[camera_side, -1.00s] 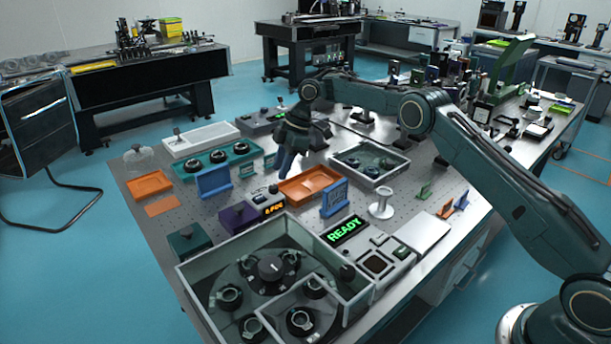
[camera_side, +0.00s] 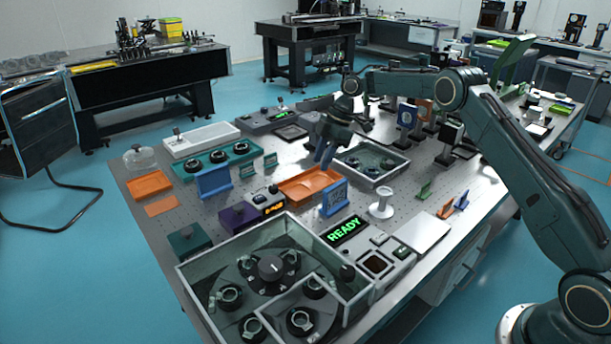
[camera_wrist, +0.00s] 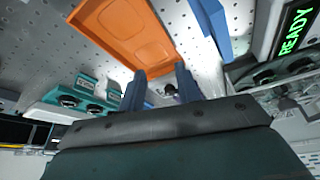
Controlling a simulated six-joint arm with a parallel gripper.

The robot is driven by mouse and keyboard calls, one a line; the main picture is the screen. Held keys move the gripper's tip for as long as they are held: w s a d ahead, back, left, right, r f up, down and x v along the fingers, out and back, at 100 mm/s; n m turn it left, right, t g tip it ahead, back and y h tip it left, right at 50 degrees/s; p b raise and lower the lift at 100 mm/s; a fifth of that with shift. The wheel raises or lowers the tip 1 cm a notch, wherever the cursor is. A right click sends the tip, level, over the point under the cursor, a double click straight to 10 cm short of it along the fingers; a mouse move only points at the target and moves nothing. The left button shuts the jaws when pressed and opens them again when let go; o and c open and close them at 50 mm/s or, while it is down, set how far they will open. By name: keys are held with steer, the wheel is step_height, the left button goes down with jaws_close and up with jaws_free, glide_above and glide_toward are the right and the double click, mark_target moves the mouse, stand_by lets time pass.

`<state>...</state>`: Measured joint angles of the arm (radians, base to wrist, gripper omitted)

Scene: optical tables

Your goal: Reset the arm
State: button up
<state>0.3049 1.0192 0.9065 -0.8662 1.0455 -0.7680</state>
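My gripper (camera_side: 325,150) is raised above the table (camera_side: 440,195), near the back edge of the orange tray (camera_side: 296,190) in the side view. In the wrist view my gripper (camera_wrist: 160,82) shows two dark blue fingers with a gap between them and nothing held. The orange tray (camera_wrist: 125,35) lies beyond the fingertips there and looks empty. My arm reaches in from the right side of the side view.
A grey-walled bin with round mounts (camera_side: 365,172) stands right of my gripper. A blue plate stand (camera_side: 334,199), a green READY display (camera_side: 345,230) and a white spool (camera_side: 381,204) stand nearer. A teal rack (camera_side: 214,160) is at left. A large walled enclosure (camera_side: 190,275) fills the front.

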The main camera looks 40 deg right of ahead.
steer(key=shift+r, duration=0.1)
stand_by(0.3)
steer(key=s+a+r+m+t+h, duration=0.1)
steer(key=s+a+r+m, duration=0.3)
steer(key=s+r, duration=0.6)
steer(key=s+a+r+m+t+h, duration=0.1)
steer(key=s+a+r+m, duration=0.2)
steer(key=s+r, duration=0.65)
steer(key=s+f+m+t+h, duration=0.2)
steer(key=s+m, duration=0.5)
steer(key=s, duration=1.7)
steer(key=shift+s+d, duration=0.15)
steer(key=shift+s, duration=0.25)
